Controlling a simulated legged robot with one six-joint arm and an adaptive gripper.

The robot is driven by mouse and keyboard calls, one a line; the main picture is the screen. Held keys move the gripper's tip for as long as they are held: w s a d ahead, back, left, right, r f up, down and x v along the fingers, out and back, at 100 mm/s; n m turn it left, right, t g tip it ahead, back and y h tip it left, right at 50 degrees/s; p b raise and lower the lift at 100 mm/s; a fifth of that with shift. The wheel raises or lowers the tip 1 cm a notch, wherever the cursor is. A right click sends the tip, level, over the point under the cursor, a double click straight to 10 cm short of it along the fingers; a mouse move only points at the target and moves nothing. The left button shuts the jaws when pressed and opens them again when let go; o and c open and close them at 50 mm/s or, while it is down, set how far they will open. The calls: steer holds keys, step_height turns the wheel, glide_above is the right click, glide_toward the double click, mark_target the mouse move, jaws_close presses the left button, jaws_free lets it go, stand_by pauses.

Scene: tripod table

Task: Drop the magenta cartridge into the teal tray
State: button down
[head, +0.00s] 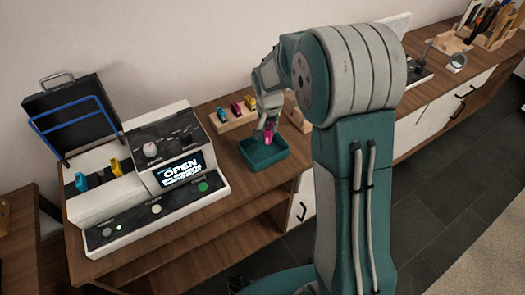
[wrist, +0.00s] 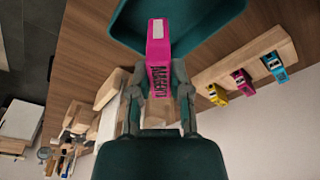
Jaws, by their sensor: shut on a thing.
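The magenta cartridge (wrist: 158,55) is held between the two fingers of my gripper (wrist: 159,88), which is shut on it. In the head view the held cartridge (head: 268,131) hangs upright over the teal tray (head: 263,163). The tray stands on the wooden table and shows empty where I can see inside. In the wrist view the tray (wrist: 215,42) lies just beyond the cartridge, whose far end overlaps it in the picture. The exact height of the cartridge above the tray floor is hard to tell.
A wooden rack (head: 230,120) behind the tray holds cyan, magenta and yellow cartridges. A white machine (head: 150,185) with an "OPEN" screen stands to the left, with blue and yellow cartridges in it. Wooden holders and tools (head: 480,25) stand at the far right.

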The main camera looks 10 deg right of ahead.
steer(key=c, duration=0.5)
jaws_free()
steer(key=shift+a, duration=0.1)
steer(key=shift+r, duration=0.1)
step_height(320, 180, up, 12)
steer(key=s, duration=0.1)
steer(key=shift+s+a+f, duration=0.2)
steer(key=shift+a+f, duration=0.05)
steer(key=shift+a, duration=0.1)
